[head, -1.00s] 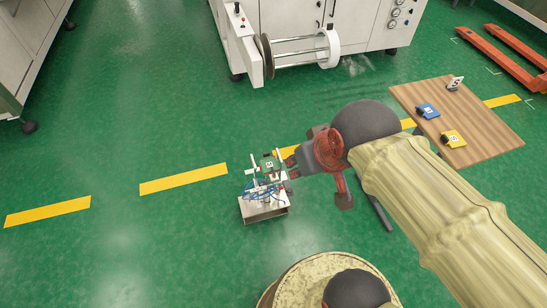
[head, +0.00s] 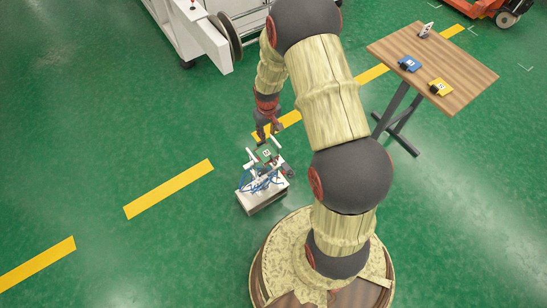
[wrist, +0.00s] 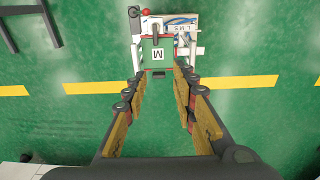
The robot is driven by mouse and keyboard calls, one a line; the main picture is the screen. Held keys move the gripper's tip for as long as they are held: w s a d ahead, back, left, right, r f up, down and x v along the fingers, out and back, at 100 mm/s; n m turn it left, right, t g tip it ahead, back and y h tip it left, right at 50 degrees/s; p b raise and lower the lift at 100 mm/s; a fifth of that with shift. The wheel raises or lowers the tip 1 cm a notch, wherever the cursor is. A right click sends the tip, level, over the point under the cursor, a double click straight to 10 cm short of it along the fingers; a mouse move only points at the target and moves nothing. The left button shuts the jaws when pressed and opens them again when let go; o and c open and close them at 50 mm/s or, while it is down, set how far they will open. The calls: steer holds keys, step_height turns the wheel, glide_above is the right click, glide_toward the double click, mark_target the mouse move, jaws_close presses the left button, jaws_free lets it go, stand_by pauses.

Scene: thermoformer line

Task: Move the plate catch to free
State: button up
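A small white stand (head: 264,200) on the floor carries blue tubing, white bars and a tilted green plate (head: 266,152) with a white label. A black lever (wrist: 134,22), a red knob (wrist: 146,12) and a small dark tab (wrist: 158,74) sit around the plate. I cannot tell which part is the plate catch or its position. My gripper (wrist: 158,84) is open and empty, its fingers apart near the plate's near edge. In the head view my gripper (head: 267,132) is just above the plate.
A wooden table (head: 455,62) with a blue block (head: 409,64), a yellow block (head: 440,87) and a small white item (head: 426,30) stands right. A white machine (head: 200,35) is at the back. Green floor at left is clear.

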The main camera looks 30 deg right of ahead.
glide_above(274, 159)
steer(key=shift+g, duration=0.4)
step_height(274, 159, down, 10)
steer(key=shift+f, duration=0.1)
step_height(274, 159, down, 8)
steer(key=b, duration=0.2)
steer(key=shift+b, duration=0.4)
steer(key=shift+c, duration=1)
jaws_close()
